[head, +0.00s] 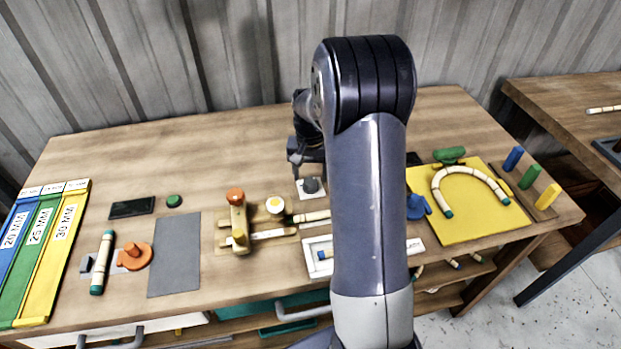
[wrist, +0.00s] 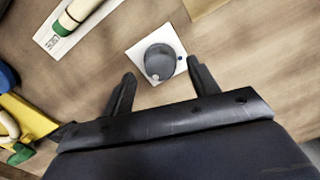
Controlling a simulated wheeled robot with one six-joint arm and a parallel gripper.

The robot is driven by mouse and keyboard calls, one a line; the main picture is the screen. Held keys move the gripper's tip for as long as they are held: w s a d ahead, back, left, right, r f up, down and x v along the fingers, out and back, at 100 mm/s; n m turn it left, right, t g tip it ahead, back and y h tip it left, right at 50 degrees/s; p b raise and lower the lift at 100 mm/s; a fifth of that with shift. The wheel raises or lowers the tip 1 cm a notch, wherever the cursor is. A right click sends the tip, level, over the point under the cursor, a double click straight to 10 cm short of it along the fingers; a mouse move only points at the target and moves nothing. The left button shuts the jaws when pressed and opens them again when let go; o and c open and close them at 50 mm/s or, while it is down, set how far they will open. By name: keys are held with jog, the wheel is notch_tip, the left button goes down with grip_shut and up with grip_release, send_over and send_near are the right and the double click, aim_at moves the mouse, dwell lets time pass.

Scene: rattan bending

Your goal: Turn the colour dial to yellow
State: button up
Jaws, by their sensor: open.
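The colour dial (head: 311,186) is a dark grey round knob on a small white plate, behind the middle of the table. In the wrist view the dial (wrist: 160,61) has a pale dot at its lower left edge, and a blue dot shows on the plate to its right. The other colour marks, yellow included, cannot be made out. My gripper (wrist: 161,72) is open, its two dark fingers apart and pointing towards the knob, one on each side in the picture. In the head view my gripper (head: 303,158) is partly hidden by my arm, close above the dial. Contact cannot be told.
A yellow board (head: 470,230) with a bent rattan arch lies at right. Bare tabletop extends behind and left of the dial.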

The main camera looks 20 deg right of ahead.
aim_at(310, 181)
notch_tip(310, 181, up, 8)
jog(key=shift+r, duration=0.15)
dwell(0.4)
notch_tip(310, 181, down, 11)
jog(key=shift+r, duration=0.1)
dwell(0.3)
dwell(0.4)
